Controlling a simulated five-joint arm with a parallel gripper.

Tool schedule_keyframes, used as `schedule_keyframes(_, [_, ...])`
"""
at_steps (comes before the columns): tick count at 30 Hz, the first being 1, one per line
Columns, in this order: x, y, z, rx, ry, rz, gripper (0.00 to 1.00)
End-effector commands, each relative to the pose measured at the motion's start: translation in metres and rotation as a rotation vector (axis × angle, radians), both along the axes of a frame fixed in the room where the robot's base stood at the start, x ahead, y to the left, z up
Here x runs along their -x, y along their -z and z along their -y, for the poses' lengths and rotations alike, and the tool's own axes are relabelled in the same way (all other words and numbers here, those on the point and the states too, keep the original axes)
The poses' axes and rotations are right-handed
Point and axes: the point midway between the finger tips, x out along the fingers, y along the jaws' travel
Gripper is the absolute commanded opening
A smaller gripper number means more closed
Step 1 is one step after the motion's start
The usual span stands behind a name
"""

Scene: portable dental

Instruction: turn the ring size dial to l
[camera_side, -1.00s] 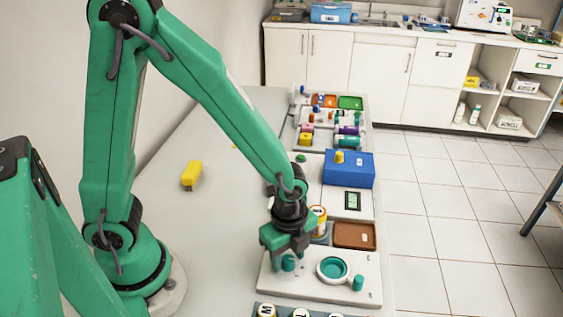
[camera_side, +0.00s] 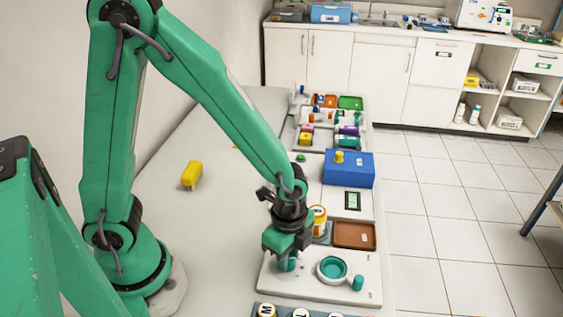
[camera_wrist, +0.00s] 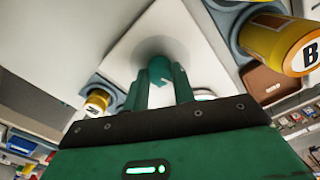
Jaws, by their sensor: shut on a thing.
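A white panel (camera_side: 310,288) lies near the front of the bench. A teal knob (camera_side: 287,264) stands on its left part, under my gripper (camera_side: 286,257), which points down and is shut on it. In the wrist view, both fingers of my gripper (camera_wrist: 160,88) close around the teal knob (camera_wrist: 159,70). The panel also carries a teal ring (camera_side: 332,268) with a smaller teal knob (camera_side: 358,283) to its right. The fingers partly hide the held knob. Its pointer and the size marks around it cannot be read.
A brown tray (camera_side: 354,235), a yellow jar (camera_side: 319,218) and a blue box (camera_side: 348,169) stand behind the panel. Lettered jars (camera_side: 301,313) sit in front. A yellow block (camera_side: 191,175) lies to the left on otherwise open bench.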

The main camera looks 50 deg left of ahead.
Motion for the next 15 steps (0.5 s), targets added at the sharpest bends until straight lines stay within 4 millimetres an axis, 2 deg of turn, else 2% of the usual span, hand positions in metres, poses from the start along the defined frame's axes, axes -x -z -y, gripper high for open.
schedule_keyframes(15, [-0.0001, -0.0009, 0.0002, 0.0, -0.39, 0.0, 0.03])
